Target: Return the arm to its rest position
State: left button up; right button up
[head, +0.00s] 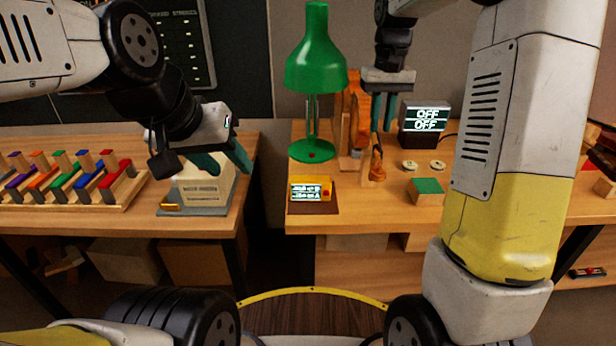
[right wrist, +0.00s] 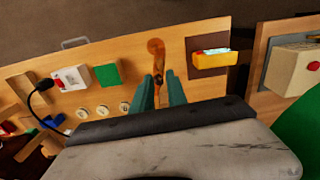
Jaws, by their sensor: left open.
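My left gripper (head: 222,163) is in the head view at the left, open and empty. Its teal fingers hang in front of a cream box-shaped device (head: 205,190) on the left bench. My right gripper (head: 383,118) is at the upper centre, fingers pointing down with a gap between them. In the right wrist view the right gripper (right wrist: 161,88) has its fingers on either side of the line of sight to a brown violin scroll and neck (right wrist: 156,48). The violin scroll (head: 377,163) shows below the fingertips in the head view, apart from them.
A green lamp (head: 316,65) stands left of my right gripper. A yellow device (head: 311,189) sits at the right bench's front edge. A display reading OFF (head: 424,118) and a green-topped block (head: 427,187) are at right. Coloured blocks (head: 75,175) fill a left rack. A gap separates the benches.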

jog(key=s+a+r+t+y, duration=0.1)
jog(key=s+t, duration=0.2)
jog(key=s, duration=0.9)
jog(key=s+a+r+t+y, duration=0.1)
jog(key=s+r+t, duration=0.1)
jog(key=s, duration=1)
jog(key=shift+s+r+t, duration=0.15)
jog(key=shift+s+t, duration=0.2)
jog(key=shift+t, duration=0.25)
